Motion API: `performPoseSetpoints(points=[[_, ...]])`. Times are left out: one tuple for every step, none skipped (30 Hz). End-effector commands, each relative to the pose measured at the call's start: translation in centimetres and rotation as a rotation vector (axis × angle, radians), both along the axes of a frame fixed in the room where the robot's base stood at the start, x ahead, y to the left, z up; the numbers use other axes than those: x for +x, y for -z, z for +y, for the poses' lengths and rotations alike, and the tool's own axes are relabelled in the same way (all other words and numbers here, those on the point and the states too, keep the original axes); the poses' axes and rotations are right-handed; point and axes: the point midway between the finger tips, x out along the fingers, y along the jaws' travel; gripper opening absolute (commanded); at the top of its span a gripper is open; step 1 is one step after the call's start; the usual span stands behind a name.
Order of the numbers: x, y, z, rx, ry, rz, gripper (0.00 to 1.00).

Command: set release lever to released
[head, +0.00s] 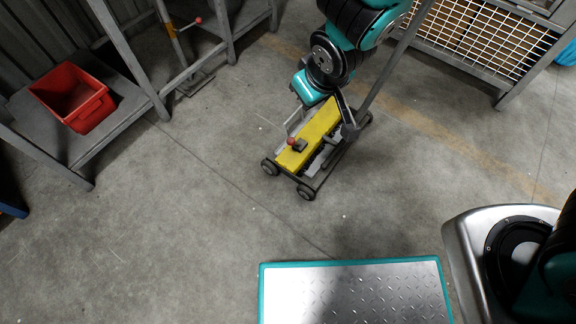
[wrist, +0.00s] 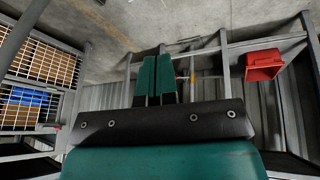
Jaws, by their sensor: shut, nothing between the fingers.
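A red-knobbed lever (head: 291,141) stands on the yellow cover of a low wheeled machine (head: 318,128) in the head view. A second red-knobbed lever (head: 197,22) juts from a yellow post by the back frame. I cannot tell which is the release lever. My gripper shows in the wrist view (wrist: 156,57) with its two green fingers together and nothing between them. In the head view my teal wrist hangs over the far end of the machine, and the fingertips are unclear. The yellow post (wrist: 192,80) shows beyond the fingers in the wrist view.
A red bin (head: 74,97) sits on a low grey shelf at left. A mesh-sided rack (head: 480,38) stands at back right. A teal-edged plate (head: 355,290) lies at the front. A slanting grey handle bar (head: 393,70) rises from the machine beside my arm. Floor at left is clear.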

Motion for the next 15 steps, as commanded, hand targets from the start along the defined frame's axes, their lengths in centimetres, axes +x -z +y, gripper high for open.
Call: performPoseSetpoints(points=[[0.2, 6.4, 0.7, -0.026, -0.026, -0.026, 0.0], [0.4, 8.6, 1.1, -0.039, -0.041, -0.05, 0.0], [0.6, 11.5, 1.5, -0.056, -0.062, -0.08, 0.0], [0.8, 13.5, 1.9, -0.067, -0.078, -0.104, 0.0], [0.9, 15.6, 2.3, -0.078, -0.096, -0.127, 0.0], [1.0, 18.1, 2.7, -0.092, -0.122, -0.156, 0.0], [1.0, 19.9, 3.0, -0.101, -0.142, -0.177, 0.0], [1.0, 21.6, 3.3, -0.11, -0.16, -0.197, 0.0], [1.0, 23.6, 3.6, -0.12, -0.185, -0.222, 0.0], [1.0, 24.9, 3.9, -0.125, -0.202, -0.239, 0.0], [1.0, 26.0, 4.1, -0.13, -0.219, -0.255, 0.0], [0.9, 27.4, 4.4, -0.136, -0.238, -0.273, 0.0], [0.8, 28.2, 4.5, -0.141, -0.251, -0.284, 0.0], [0.8, 28.9, 4.7, -0.143, -0.262, -0.295, 0.0], [0.7, 29.6, 4.8, -0.146, -0.275, -0.307, 0.0]])
